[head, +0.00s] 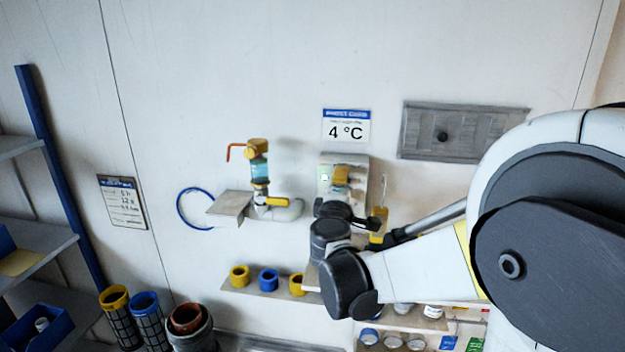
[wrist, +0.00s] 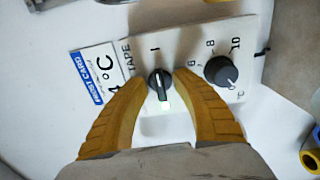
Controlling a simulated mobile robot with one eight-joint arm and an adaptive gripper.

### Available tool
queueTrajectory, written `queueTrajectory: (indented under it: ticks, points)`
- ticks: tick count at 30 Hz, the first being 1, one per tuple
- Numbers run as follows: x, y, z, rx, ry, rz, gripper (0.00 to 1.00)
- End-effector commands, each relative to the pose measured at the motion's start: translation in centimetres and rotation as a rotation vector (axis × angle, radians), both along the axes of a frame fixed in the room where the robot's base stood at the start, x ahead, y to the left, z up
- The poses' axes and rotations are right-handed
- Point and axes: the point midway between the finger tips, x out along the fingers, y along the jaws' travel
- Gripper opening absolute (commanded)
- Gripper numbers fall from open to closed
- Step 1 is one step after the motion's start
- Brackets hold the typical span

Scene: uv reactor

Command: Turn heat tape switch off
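The heat tape panel (wrist: 195,43) is a pale plate on the wall with "TAPE" printed on it. Its black switch knob (wrist: 158,86) has a white pointer line, which looks aimed toward the "I" mark. A small light glows just below the knob. My gripper (wrist: 162,68) has two yellow ribbed fingers, spread apart, one on each side of the knob. A gap shows between the fingers and the knob. In the head view the panel (head: 330,162) shows a lit green spot, and my gripper (head: 340,178) is in front of it, hiding the knob.
A black numbered dial (wrist: 220,70) sits beside the switch, close to the right finger. A "4 °C" card (head: 346,126) hangs above the panel. A shelf with coloured rings (head: 268,279) is below.

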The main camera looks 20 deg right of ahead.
Motion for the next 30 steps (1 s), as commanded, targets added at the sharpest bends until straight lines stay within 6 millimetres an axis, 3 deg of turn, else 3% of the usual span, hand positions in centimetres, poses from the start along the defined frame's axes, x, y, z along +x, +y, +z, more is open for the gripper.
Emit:
queueTrajectory:
  ticks: [7, 8, 11, 30]
  points:
    - [0.09, -0.06, -0.03, 0.000, 0.000, 0.000, 0.32]
    - [0.09, -0.06, -0.03, 0.000, 0.000, 0.000, 0.28]
    - [0.08, -0.06, -0.02, 0.000, 0.000, 0.000, 0.00]
    - [0.13, -0.08, -0.11, -0.099, 0.067, 0.000, 0.00]
